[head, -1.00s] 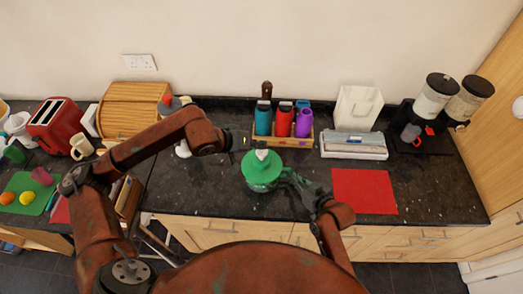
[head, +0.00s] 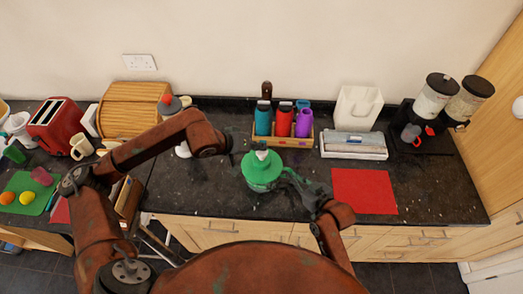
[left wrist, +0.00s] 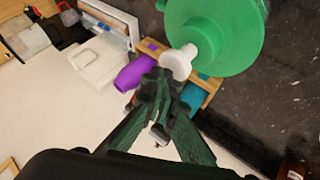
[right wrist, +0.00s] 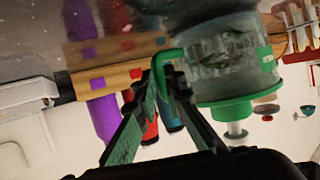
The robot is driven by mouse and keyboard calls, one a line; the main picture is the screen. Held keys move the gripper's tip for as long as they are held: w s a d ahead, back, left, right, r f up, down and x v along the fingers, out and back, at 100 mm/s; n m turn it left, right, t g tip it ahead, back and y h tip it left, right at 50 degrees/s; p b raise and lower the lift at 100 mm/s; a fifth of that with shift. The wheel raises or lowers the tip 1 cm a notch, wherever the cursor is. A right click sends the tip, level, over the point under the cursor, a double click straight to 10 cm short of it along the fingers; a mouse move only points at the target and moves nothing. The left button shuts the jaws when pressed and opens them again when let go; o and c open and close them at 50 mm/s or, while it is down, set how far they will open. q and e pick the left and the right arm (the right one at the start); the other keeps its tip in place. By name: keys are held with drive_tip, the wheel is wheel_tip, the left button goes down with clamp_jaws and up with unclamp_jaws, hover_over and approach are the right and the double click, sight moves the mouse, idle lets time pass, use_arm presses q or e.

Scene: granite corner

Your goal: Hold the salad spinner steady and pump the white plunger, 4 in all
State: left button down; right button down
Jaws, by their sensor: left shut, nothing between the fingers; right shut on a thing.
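The salad spinner (head: 262,172) stands on the dark counter, with a green lid and a white plunger (head: 262,154) on top. The right wrist view shows its clear bowl (right wrist: 225,60) and green side handle (right wrist: 163,58). My right gripper (right wrist: 166,78) is shut on that handle, at the spinner's right side in the head view (head: 284,176). My left gripper (left wrist: 165,78) is shut and empty, its tips at the plunger's white knob (left wrist: 178,63). Some white stem shows between knob and lid (left wrist: 225,35). I cannot tell whether the tips touch the knob.
Behind the spinner, a wooden rack (head: 290,141) holds several coloured bottles. A red mat (head: 364,191) lies to the right, with a grey box (head: 353,146) behind it. A red toaster (head: 57,124) and a bread bin (head: 133,108) stand at left.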

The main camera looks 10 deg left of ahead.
sight(260, 152)
use_arm(q)
drive_tip(key=shift+f, duration=1.4)
idle(0.8)
drive_tip(key=shift+r, duration=2.05)
drive_tip(key=shift+r, duration=2.5)
wheel_tip(260, 152, up, 4)
drive_tip(key=shift+f, duration=0.1)
drive_tip(key=shift+f, duration=0.1)
